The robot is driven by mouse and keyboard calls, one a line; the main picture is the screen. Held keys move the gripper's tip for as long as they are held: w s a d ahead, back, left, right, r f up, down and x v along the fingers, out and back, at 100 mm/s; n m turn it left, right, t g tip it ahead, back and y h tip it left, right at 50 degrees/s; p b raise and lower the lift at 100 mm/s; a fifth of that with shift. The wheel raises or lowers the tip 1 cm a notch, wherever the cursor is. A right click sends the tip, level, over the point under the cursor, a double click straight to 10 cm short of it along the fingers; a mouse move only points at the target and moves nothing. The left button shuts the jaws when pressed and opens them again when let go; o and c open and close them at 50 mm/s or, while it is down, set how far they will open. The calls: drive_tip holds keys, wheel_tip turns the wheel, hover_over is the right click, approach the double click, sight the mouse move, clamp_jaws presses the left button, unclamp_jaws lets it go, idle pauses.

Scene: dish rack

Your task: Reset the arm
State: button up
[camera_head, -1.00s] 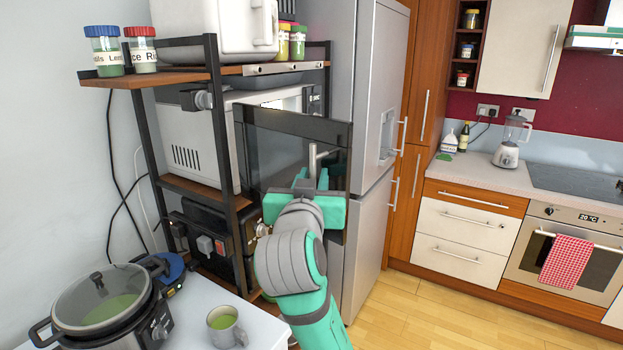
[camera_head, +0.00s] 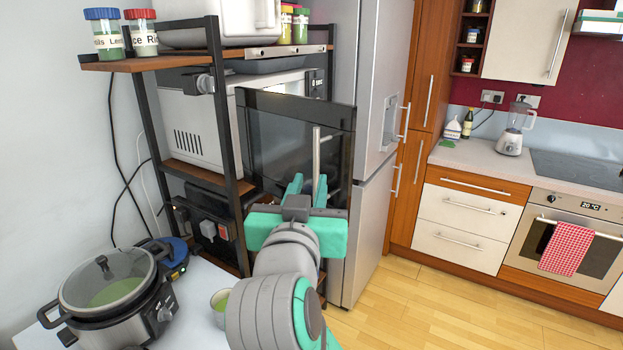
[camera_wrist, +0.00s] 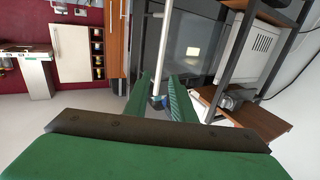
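My gripper (camera_head: 308,186) points at the open microwave door, with its two green fingers apart and nothing held. In the wrist view the fingers (camera_wrist: 160,97) have a clear gap between them. The microwave door (camera_head: 275,140) is a dark panel swung out from the white microwave (camera_head: 197,145) on the shelf. Its vertical metal handle (camera_head: 316,150) rises just beyond the fingers. In the wrist view the handle (camera_wrist: 165,45) lines up with the gap; whether its lower end lies between the fingertips I cannot tell.
The shelf rack (camera_head: 228,150) stands left and a steel fridge (camera_head: 362,215) behind the door. A pot (camera_head: 118,295) and a mug (camera_head: 219,301), partly hidden by my arm, are on the white table at lower left. Wooden floor (camera_head: 430,310) at right is clear.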

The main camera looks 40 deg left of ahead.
drive_tip(key=shift+w+d, duration=0.1)
idle(0.3)
drive_tip(key=w+d+f+m+h, duration=0.1)
drive_tip(key=w+d+f, duration=0.2)
drive_tip(key=f, duration=0.7)
drive_tip(key=w+d+f+m, duration=0.1)
drive_tip(key=w+d+f, duration=0.2)
drive_tip(key=f, duration=0.7)
drive_tip(key=s+d+f+m+h, duration=0.1)
drive_tip(key=s+d+f+h, duration=0.1)
drive_tip(key=d+f, duration=0.45)
drive_tip(key=s+d+f+m+h, duration=0.1)
drive_tip(key=s+d+f+m, duration=0.15)
drive_tip(key=f, duration=0.65)
drive_tip(key=s+d+f+h, duration=0.3)
drive_tip(key=s+d+f, duration=0.8)
drive_tip(key=s+d+h, duration=0.1)
drive_tip(key=s+d, duration=0.1)
drive_tip(key=s, duration=0.3)
drive_tip(key=s+d+f+h, duration=0.1)
drive_tip(key=s+d, duration=0.2)
drive_tip(key=s, duration=0.3)
drive_tip(key=s+d+f+m, duration=0.1)
drive_tip(key=s+d, duration=0.1)
drive_tip(key=s, duration=0.4)
drive_tip(key=shift+d+h, duration=0.15)
drive_tip(key=shift+h, duration=0.25)
drive_tip(key=shift+w+f, duration=0.1)
drive_tip(key=shift+w, duration=0.05)
